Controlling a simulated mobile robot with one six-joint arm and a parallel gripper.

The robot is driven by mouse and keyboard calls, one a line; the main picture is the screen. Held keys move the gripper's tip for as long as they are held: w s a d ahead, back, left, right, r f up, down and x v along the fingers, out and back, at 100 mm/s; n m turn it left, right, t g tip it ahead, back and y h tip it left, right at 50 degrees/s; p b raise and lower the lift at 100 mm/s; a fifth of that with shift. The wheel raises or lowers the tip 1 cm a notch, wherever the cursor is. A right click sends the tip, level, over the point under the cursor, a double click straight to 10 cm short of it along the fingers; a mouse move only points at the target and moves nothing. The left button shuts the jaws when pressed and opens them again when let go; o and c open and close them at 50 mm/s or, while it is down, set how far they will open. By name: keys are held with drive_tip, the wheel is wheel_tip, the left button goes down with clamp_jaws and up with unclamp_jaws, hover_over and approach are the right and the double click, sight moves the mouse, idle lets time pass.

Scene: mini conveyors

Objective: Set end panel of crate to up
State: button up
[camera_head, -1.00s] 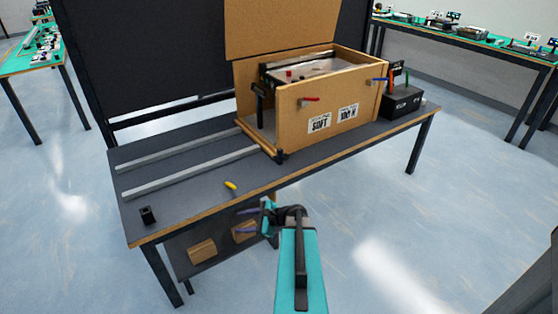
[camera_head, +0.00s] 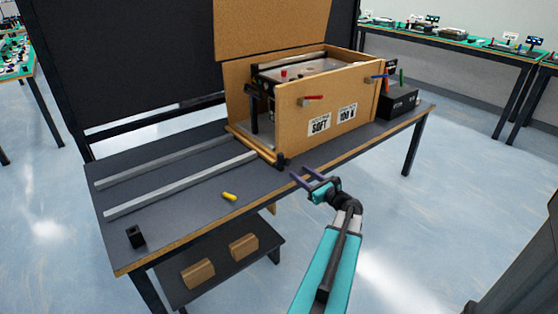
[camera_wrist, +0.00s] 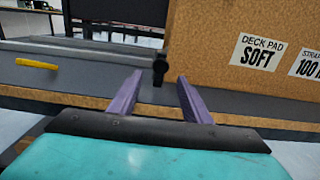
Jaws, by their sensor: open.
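The wooden crate (camera_head: 345,105) stands on the dark bench, its left end open in the head view. A thin wooden edge (camera_head: 251,144) runs low along that open end; it looks like the end panel lying down, but most of its face cannot be made out. A small black fitting (camera_head: 283,161) sits at the crate's lower near corner; it also shows in the wrist view (camera_wrist: 160,68), beyond and between my fingertips. My gripper (camera_head: 303,174) is open and empty, in front of the bench edge near that corner. The crate side (camera_wrist: 220,90) fills the wrist view's right.
Two grey rails (camera_head: 185,186) lie on the bench left of the crate. A yellow piece (camera_head: 229,196) and a black block (camera_head: 135,236) lie nearer the front. A black box (camera_head: 398,100) stands right of the crate. Wooden blocks (camera_head: 198,273) rest on the lower shelf.

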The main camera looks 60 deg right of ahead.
sight(280, 158)
drive_tip(key=shift+w+d, duration=0.1)
idle(0.3)
drive_tip(key=x, duration=1.3)
drive_tip(key=shift+w+d+b, duration=0.15)
drive_tip(key=shift+w+b, duration=0.15)
drive_tip(key=shift+c, duration=0.2)
clamp_jaws()
